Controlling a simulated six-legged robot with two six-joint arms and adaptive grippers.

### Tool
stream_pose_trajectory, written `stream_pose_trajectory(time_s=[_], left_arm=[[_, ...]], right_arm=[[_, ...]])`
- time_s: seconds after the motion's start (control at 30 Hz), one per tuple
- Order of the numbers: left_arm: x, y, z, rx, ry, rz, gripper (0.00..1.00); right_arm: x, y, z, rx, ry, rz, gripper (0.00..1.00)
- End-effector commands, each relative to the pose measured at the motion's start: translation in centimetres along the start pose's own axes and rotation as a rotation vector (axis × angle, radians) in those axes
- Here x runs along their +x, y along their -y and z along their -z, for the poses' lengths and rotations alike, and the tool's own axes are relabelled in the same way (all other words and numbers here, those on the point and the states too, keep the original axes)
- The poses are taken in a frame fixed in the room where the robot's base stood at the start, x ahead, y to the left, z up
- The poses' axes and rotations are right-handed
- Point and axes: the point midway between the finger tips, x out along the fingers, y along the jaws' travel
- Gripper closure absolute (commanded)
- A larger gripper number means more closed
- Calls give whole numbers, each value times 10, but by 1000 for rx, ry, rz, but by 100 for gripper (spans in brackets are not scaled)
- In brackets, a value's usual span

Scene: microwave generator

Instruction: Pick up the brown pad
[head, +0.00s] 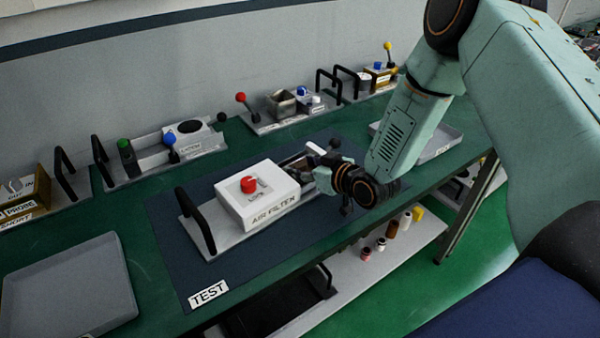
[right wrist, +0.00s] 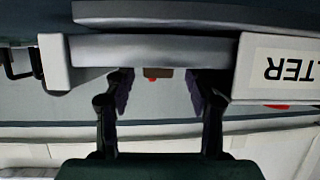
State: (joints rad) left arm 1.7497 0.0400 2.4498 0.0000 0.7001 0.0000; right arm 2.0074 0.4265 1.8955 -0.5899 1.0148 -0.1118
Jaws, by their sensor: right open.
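The brown pad (right wrist: 157,72) shows as a small brown piece beneath a grey bar in the right wrist view. It lies between my open fingers in that picture, with no contact visible. My right gripper (right wrist: 157,88) is empty, its two dark fingers spread on either side. In the head view my right gripper (head: 328,176) is at the right end of the air filter unit (head: 262,198), beside its white box. The gripper and wrist hide that end, and I cannot make out the pad there. My left gripper is not in view.
The unit, with a red knob (head: 249,184) and a black handle (head: 196,220), stands on a dark mat (head: 171,258) labelled TEST. A grey tray (head: 68,288) is at front left, another (head: 440,146) behind my right arm. Several modules line the wall. A lower shelf (head: 345,285) holds small bottles.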

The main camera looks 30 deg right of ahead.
Motion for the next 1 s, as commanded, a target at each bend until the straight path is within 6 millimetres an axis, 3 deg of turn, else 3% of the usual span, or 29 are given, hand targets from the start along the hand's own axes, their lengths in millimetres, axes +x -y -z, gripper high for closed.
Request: stream_pose_trajectory(time_s=[0.13,0.7,1.0], left_arm=[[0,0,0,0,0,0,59],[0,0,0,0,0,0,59],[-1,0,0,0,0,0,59]], right_arm=[[0,0,0,0,1,0,44],[-1,0,0,0,1,0,92],[-2,0,3,0,0,0,92]])
